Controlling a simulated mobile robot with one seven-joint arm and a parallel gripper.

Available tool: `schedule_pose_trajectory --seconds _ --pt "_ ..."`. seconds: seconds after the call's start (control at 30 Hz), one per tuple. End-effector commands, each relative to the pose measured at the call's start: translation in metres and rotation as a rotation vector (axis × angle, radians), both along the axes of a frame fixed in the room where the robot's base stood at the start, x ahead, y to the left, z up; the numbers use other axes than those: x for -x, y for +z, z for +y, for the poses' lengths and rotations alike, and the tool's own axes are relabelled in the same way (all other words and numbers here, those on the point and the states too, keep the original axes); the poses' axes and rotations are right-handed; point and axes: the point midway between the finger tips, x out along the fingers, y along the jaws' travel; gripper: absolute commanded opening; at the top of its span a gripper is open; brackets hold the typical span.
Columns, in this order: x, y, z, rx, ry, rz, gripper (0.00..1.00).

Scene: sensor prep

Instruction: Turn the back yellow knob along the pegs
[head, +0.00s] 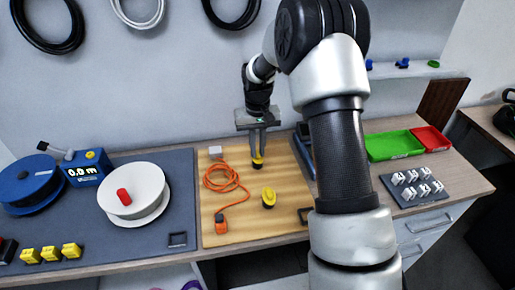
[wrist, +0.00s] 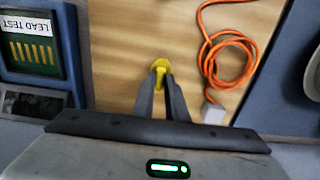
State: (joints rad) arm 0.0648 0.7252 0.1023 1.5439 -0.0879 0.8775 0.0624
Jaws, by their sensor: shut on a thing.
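The back yellow knob (head: 257,164) stands on the wooden board (head: 235,232), near its back edge. My gripper (head: 258,153) reaches down from above and is shut on this knob. In the wrist view, the fingertips (wrist: 161,74) close on the two sides of the knob (wrist: 160,64), whose yellow grip shows between them. The front yellow knob (head: 268,198) stands free on the board, nearer the front. I cannot make out the pegs beside the back knob; the fingers partly cover it.
An orange cable (head: 222,180) lies coiled left of the knobs, with a white plug (head: 215,151) behind it. A box labelled LEAD TEST (wrist: 33,45) shows in the wrist view. Reels stand at left; a green tray (head: 394,146) lies at right. The board's front is mostly clear.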

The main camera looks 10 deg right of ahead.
Motion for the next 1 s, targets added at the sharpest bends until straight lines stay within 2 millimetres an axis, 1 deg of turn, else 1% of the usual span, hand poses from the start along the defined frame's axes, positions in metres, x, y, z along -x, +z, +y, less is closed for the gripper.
schedule_pose_trajectory --seconds 0.43,0.47,0.5,0.57,0.87,0.97,1.0 --pt "-0.001 0.001 0.000 0.001 0.012 -0.003 0.00" --pt "-0.001 0.001 0.000 0.001 0.012 -0.003 0.16" --pt "-0.001 0.001 0.000 0.001 0.012 -0.003 0.23" --pt "-0.001 0.001 0.000 0.001 0.011 -0.003 0.31" --pt "0.000 0.001 0.000 0.000 0.010 -0.001 0.31" --pt "-0.001 0.008 0.000 0.000 0.010 -0.002 0.31" --pt "-0.001 0.013 0.000 0.000 0.009 -0.003 0.31"
